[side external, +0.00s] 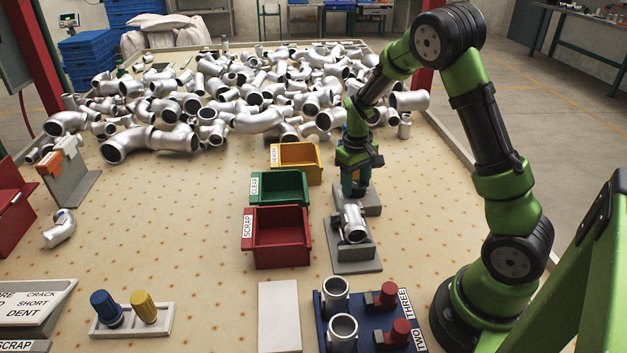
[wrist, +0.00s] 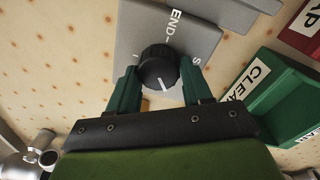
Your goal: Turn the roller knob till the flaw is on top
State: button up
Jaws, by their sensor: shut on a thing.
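The black roller knob (wrist: 158,68) has a white pointer line and sits on a grey plate (wrist: 180,25) lettered "END-". My gripper (wrist: 157,82) has its green fingers on either side of the knob, shut on it. The white line points toward the bottom of the wrist view, slightly right. In the side view my gripper (side external: 354,187) is at the grey roller stand (side external: 355,266). A silver pipe casting (side external: 354,222) lies on the stand, its open end toward the camera. The knob is hidden there by my gripper. I cannot make out a flaw on the casting.
Red SCRAP (side external: 281,250), green CLEAR (side external: 277,188) and yellow (side external: 296,163) bins stand just left of the stand. A heap of castings (side external: 215,95) fills the far table. A blue fixture board (side external: 345,340) with castings and red knobs is in front. Table left of the bins is mostly clear.

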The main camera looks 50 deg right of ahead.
jog(key=m, duration=0.5)
jog(key=shift+d+m, duration=0.15)
jog(key=shift+m, duration=0.15)
dwell(0.5)
jog(key=o, duration=1)
jog(key=shift+o, duration=0.2)
jog(key=shift+r, duration=0.15)
notch_tip(320, 180, up, 17)
jog(key=shift+w+a, duration=0.3)
jog(key=shift+f, duration=0.2)
